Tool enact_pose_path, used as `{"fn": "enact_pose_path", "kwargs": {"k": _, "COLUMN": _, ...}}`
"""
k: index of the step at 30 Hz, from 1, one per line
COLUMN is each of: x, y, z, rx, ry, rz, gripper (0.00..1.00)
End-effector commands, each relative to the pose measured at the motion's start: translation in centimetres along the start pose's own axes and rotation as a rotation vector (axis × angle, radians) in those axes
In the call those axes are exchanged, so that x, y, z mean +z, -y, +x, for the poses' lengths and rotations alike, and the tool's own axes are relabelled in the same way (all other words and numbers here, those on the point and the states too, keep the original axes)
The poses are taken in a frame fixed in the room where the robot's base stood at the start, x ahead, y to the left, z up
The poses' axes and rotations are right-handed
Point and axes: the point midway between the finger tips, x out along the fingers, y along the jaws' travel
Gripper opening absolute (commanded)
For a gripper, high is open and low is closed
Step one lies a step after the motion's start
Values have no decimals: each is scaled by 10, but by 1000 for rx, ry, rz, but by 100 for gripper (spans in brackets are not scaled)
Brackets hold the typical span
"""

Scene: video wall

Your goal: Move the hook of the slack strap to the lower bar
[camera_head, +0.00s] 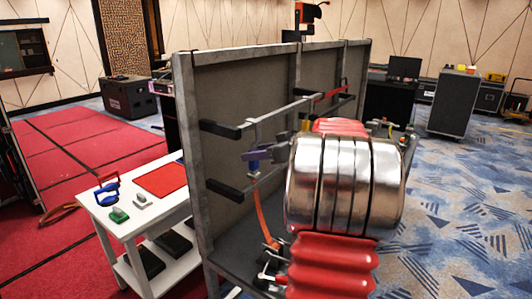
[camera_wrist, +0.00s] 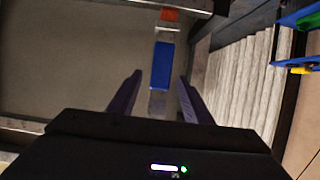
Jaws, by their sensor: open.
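The slack orange strap (camera_head: 262,212) hangs in a bent line at the front of the open frame. At its top is a hook with a blue body (camera_head: 253,163); grey metal rises above it towards the upper bar (camera_head: 285,107). Whether the hook touches that bar is unclear. The lower bar's black end (camera_head: 226,188) sticks out below; the rest is mostly hidden. My gripper (camera_wrist: 160,75) is open, its dark fingers apart on either side of the blue body (camera_wrist: 161,66) in the wrist view. Orange (camera_wrist: 170,15) shows beyond the blue body.
A grey panel frame (camera_head: 190,150) surrounds the bars. A white table (camera_head: 130,222) with coloured clamps and a red mat (camera_head: 162,180) stands to the left. A red piece (camera_head: 333,92) sits on the upper bar further right. Blue and green parts (camera_wrist: 300,20) show at the wrist view's right.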

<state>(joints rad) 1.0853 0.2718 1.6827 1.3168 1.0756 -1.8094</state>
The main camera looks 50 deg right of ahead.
Motion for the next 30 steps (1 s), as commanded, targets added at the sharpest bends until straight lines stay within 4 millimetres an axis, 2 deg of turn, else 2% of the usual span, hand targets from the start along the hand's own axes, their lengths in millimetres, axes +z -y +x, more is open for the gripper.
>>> {"fn": "enact_pose_path", "kwargs": {"k": 6, "x": 0, "y": 0, "z": 31, "rx": -1, "ry": 0, "rz": 1, "gripper": 45}}
{"fn": "enact_pose_path", "kwargs": {"k": 12, "x": 0, "y": 0, "z": 49, "rx": 0, "ry": 0, "rz": 0, "gripper": 45}}
{"fn": "enact_pose_path", "kwargs": {"k": 23, "x": 0, "y": -1, "z": 53, "rx": 1, "ry": 0, "rz": 0, "gripper": 45}}
{"fn": "enact_pose_path", "kwargs": {"k": 30, "x": 0, "y": -1, "z": 53, "rx": 1, "ry": 0, "rz": 0, "gripper": 29}}
